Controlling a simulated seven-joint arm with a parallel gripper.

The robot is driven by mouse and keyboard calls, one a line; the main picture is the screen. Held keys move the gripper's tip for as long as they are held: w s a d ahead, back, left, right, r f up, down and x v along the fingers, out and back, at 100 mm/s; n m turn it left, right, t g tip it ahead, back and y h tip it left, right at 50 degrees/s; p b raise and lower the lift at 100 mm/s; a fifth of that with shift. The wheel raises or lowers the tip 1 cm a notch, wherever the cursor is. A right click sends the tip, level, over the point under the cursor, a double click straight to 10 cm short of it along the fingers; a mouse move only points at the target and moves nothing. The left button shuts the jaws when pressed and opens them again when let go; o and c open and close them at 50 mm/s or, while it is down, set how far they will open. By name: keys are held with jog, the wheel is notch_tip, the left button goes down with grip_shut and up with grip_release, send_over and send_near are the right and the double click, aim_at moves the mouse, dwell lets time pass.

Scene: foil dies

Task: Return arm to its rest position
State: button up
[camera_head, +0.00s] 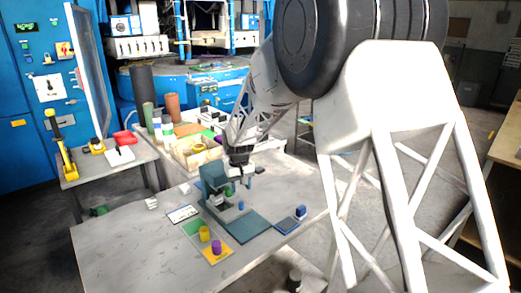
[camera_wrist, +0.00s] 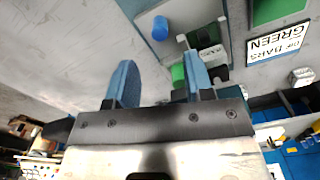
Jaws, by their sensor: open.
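My gripper (camera_head: 244,182) is above the table beside a teal press-like stand (camera_head: 213,178), with its fingers pointing down. In the wrist view my gripper (camera_wrist: 158,80) has its two blue fingers wide apart with nothing between them. A blue cylinder (camera_head: 240,205) stands on the stand's base below the gripper; it also shows in the wrist view (camera_wrist: 160,28), beyond the fingertips. A green piece (camera_wrist: 178,74) shows close to the right finger; I cannot tell whether they touch.
A yellow cylinder (camera_head: 205,233) and a purple one (camera_head: 216,246) stand on a green and yellow mat. A blue block (camera_head: 301,211) sits at the right. A sign (camera_wrist: 278,42) reads "DIE BARS GREEN". A crowded wooden tray (camera_head: 180,160) lies behind. The table's front left is clear.

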jog(key=shift+s+d+r, duration=0.1)
jog(key=shift+s+r, duration=0.2)
jog(key=s+d+r+m+t, duration=0.1)
jog(key=s+d+r, duration=0.6)
jog(key=s+d, duration=0.3)
jog(key=s+d+r+m, duration=0.2)
jog(key=s+d+r, duration=0.6)
jog(key=s+d, duration=0.2)
jog(key=s+d+m, duration=0.1)
jog(key=s+d, duration=0.3)
jog(key=s, duration=0.5)
jog(key=s+d+m+t, duration=0.1)
jog(key=s+d, duration=0.2)
jog(key=s, duration=0.5)
jog(key=s+d, duration=0.4)
jog(key=s, duration=0.5)
jog(key=shift+s+d+f+m+t, duration=0.3)
jog(key=shift+d+f+m, duration=0.05)
jog(key=shift+f+m, duration=0.05)
